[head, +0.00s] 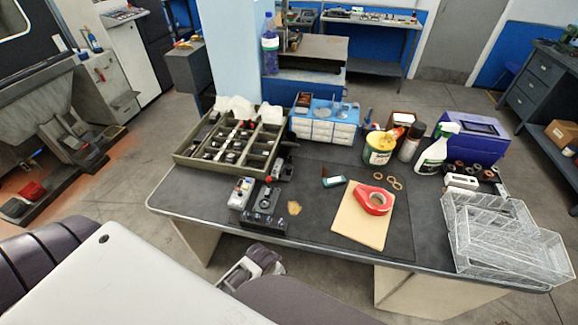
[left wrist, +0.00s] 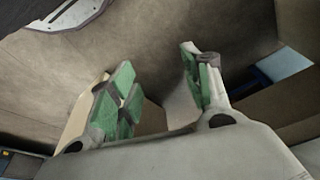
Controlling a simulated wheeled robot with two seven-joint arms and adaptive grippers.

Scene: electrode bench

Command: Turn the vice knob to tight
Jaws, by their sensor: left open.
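I cannot make out for sure which thing is the vice. A small black device with a red-tipped part (head: 266,196) stands near the table's front left, beside a grey control box (head: 241,192). A low black unit with several small knobs (head: 263,222) lies at the front edge. The setting of any knob is too small to read. My left gripper (left wrist: 158,72) is open and empty, with green finger pads. A grey gripper part, apparently of the left arm, shows below the table's front edge in the head view (head: 252,266), apart from these devices. My right gripper is not in view.
A divided tray (head: 184,159) stands behind the devices. Wire baskets (head: 500,238), a yellow can (head: 379,150) and a spray bottle (head: 434,152) stand to the right. The table's front edge (head: 330,251) is above the gripper.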

